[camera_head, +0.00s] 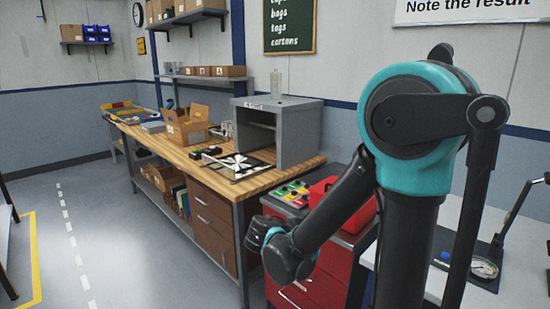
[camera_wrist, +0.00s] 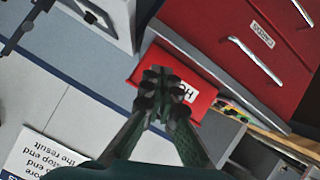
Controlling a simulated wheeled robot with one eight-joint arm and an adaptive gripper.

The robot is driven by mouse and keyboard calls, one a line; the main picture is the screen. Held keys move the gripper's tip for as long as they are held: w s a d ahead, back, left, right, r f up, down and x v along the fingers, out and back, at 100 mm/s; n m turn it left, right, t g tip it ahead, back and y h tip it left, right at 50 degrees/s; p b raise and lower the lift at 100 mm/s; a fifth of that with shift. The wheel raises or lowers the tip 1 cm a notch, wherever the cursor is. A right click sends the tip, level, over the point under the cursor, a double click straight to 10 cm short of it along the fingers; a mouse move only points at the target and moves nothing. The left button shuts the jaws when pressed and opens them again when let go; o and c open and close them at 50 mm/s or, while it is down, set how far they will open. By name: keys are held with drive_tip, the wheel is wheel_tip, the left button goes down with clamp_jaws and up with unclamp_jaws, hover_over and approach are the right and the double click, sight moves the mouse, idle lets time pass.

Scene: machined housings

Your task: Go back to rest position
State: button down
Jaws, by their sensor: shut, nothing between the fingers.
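My gripper (camera_wrist: 163,82) shows in the wrist view with its two dark fingers close together and nothing held. Behind the fingers lies a red box (camera_wrist: 197,102) with a white label, partly hidden by them. In the head view my arm is bent, its lower link reaching down to the left. The dark wrist end hangs in front of the red drawer cabinet (camera_head: 318,286); the fingertips are hard to make out there. The red box (camera_head: 321,192) also shows in the head view, on the cabinet, partly behind my arm.
A wooden workbench (camera_head: 171,144) stands at the left with a grey open cabinet (camera_head: 307,117) and a cardboard box (camera_head: 187,132). The floor (camera_head: 125,235) at the left is open.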

drive_tip(key=s+d+f+n+g+y, duration=0.3)
drive_tip(key=s+d+f+n+y, duration=0.2)
drive_tip(key=s+f+y, duration=0.5)
drive_tip(key=shift+s+f+g, duration=0.15)
drive_tip(key=shift+s+g, duration=0.15)
drive_tip(key=shift+s, duration=0.8)
drive_tip(key=shift+d, duration=0.1)
